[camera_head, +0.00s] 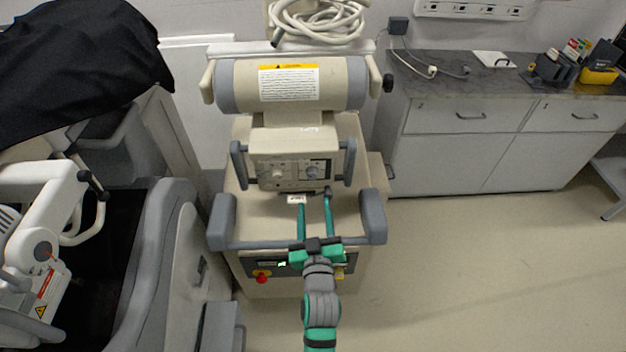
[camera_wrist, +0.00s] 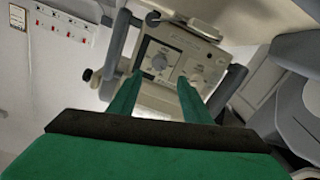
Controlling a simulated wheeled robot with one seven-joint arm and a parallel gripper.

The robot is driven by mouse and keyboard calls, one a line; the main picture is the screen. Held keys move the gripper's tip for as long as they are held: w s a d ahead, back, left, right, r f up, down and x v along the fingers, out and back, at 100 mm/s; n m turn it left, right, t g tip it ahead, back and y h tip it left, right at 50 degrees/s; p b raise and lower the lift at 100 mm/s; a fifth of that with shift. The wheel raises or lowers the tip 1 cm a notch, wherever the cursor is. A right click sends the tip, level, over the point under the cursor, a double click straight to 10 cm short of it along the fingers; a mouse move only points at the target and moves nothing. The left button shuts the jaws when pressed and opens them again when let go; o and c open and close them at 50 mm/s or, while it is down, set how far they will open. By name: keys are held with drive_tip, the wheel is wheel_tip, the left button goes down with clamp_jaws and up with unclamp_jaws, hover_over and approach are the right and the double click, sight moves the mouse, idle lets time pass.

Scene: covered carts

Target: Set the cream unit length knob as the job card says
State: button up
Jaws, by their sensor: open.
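The cream unit (camera_head: 290,142) stands in the middle, with a control panel facing me. The panel carries a left knob (camera_head: 278,171) and a right knob (camera_head: 312,172); their markings are too small to read, so I cannot tell which is length. In the wrist view, one round knob (camera_wrist: 158,62) shows beyond and between my fingertips, and another (camera_wrist: 197,80) lies near the right fingertip. My gripper (camera_head: 314,199) is open and empty, its green fingers reaching toward the panel, with no visible contact.
Grey handles (camera_head: 238,162) flank the panel, and a grey bumper rail (camera_head: 221,222) surrounds the deck below. A red button (camera_head: 262,279) is on the lower front. A grey-and-white machine (camera_head: 165,262) stands close at left. Floor at right (camera_head: 480,270) is clear.

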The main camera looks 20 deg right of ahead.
sight(312, 177)
drive_tip(key=x, duration=1)
drive_tip(key=shift+w+d, duration=0.15)
drive_tip(key=shift+w, duration=0.2)
drive_tip(key=c, duration=1)
